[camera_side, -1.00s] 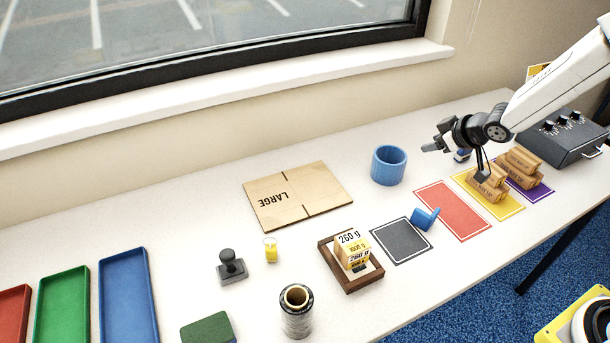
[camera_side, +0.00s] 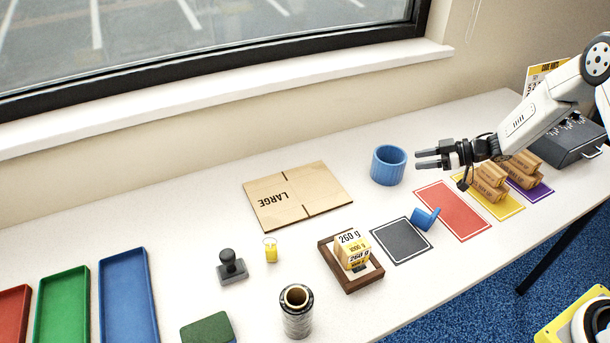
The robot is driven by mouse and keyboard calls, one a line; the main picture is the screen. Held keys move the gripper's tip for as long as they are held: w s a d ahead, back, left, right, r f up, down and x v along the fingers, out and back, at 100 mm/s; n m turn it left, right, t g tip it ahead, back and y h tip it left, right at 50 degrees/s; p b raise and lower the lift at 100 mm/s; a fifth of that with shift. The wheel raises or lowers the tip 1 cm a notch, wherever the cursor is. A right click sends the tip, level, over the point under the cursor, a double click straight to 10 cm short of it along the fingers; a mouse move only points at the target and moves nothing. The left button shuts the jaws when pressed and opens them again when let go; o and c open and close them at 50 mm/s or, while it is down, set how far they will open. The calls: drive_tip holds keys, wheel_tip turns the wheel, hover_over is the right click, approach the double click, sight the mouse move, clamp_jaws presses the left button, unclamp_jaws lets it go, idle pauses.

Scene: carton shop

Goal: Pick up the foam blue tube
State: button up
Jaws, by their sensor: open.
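The blue tube (camera_side: 388,165), a short, wide, ribbed cylinder with an open top, stands upright on the table toward the back right. My gripper (camera_side: 418,159) is just to its right in the picture, with its fingers pointing left toward it. The two fingers are apart with nothing between them. A gap of table shows between the fingertips and the tube, so they appear not to touch. I cannot tell exactly how high the fingers are above the table.
A flat carton marked LARGE (camera_side: 298,195) lies left of the tube. A small blue object (camera_side: 425,218) sits between the black mat (camera_side: 402,241) and the red mat (camera_side: 455,212). Small cartons (camera_side: 490,182) are stacked below my arm. A weighed box (camera_side: 352,250) stands in front.

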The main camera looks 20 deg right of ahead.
sight(388, 165)
drive_tip(key=shift+a, duration=0.1)
drive_tip(key=shift+x, duration=1.25)
drive_tip(key=shift+w, duration=0.1)
drive_tip(key=shift+x, duration=2.55)
drive_tip(key=shift+c, duration=0.2)
clamp_jaws()
